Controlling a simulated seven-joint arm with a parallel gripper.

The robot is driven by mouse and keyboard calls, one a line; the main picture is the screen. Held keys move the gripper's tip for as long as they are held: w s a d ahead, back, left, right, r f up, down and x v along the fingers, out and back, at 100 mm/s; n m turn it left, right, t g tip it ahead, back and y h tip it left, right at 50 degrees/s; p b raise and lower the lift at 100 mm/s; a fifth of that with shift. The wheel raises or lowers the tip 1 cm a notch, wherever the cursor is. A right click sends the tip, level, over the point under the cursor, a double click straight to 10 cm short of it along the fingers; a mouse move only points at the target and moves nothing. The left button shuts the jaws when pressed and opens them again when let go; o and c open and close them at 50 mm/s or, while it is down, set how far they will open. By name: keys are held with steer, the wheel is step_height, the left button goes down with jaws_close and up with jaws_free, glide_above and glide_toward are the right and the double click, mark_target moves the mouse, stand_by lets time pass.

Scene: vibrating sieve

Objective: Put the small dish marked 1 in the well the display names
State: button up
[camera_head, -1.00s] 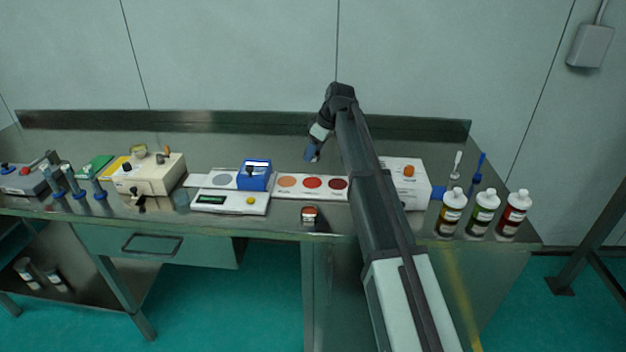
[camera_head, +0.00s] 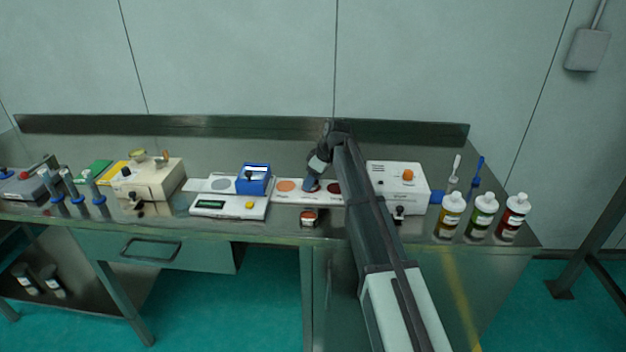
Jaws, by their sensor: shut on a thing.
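My gripper (camera_head: 311,185) is low over the white strip, at its middle red disc, which it partly covers. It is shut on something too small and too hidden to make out. I cannot pick out a dish marked 1. The white strip (camera_head: 298,199) bears a grey disc (camera_head: 221,184), an orange disc (camera_head: 286,185) and a dark red disc (camera_head: 334,187). I cannot tell whether these are wells. A blue box (camera_head: 254,180) stands across the strip. In front of it a white device has a dark display (camera_head: 210,204), its text unreadable.
A small red and white object (camera_head: 309,217) lies at the front edge. A white box with an orange knob (camera_head: 393,180) is right of my gripper, with several bottles (camera_head: 482,217) beyond. A beige machine (camera_head: 152,182) stands left. The bench behind the strip is clear.

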steer(key=o, duration=1.1)
steer(key=shift+f, duration=0.1)
steer(key=v, duration=1.2)
steer(key=shift+s, duration=0.1)
